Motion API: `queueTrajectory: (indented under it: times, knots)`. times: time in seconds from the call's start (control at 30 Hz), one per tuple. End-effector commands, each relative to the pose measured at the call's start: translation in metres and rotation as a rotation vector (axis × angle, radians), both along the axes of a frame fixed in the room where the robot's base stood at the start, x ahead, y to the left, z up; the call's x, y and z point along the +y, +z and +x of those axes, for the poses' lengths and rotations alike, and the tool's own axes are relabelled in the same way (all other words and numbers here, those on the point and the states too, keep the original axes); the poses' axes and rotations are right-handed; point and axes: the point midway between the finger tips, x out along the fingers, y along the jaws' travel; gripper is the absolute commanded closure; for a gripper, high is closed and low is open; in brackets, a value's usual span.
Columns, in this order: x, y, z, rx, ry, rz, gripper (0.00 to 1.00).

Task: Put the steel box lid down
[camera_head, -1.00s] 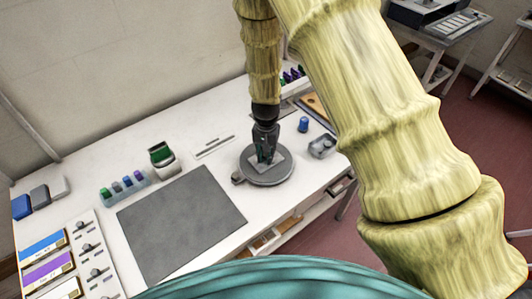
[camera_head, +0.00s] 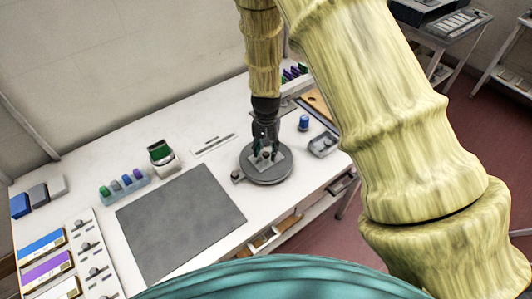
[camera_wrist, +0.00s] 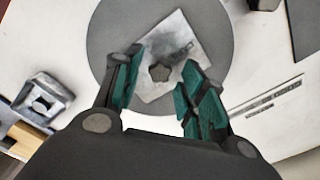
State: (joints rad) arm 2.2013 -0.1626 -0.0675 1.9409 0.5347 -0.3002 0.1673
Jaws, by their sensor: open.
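The steel box lid (camera_head: 280,163) is a light grey square plate with a small dark knob. It lies on a round grey turntable (camera_head: 264,178). In the wrist view the lid (camera_wrist: 178,48) lies flat-looking and turned at an angle on the turntable disc (camera_wrist: 112,25), its five-sided knob between my fingers. My gripper (camera_head: 265,153) is over the lid, pointing down. In the wrist view my gripper (camera_wrist: 161,60) has its green-padded fingers spread, with gaps on both sides of the knob. Whether anything lies under the lid is hidden.
A blue cylinder (camera_head: 303,122) and a grey metal dish (camera_head: 323,145) stand close right of the turntable. A dark mat (camera_head: 180,222) lies to the left. A green-topped container (camera_head: 161,153) and a rack of coloured pieces (camera_head: 124,185) stand behind the mat.

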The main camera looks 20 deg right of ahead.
Motion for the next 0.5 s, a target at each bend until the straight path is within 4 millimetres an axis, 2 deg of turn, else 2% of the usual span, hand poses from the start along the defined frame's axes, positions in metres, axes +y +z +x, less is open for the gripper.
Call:
queueTrajectory:
  times: [0.5]
  knots:
    - [0.000, 0.057, 0.001, -0.003, 0.000, -0.001, 0.59]
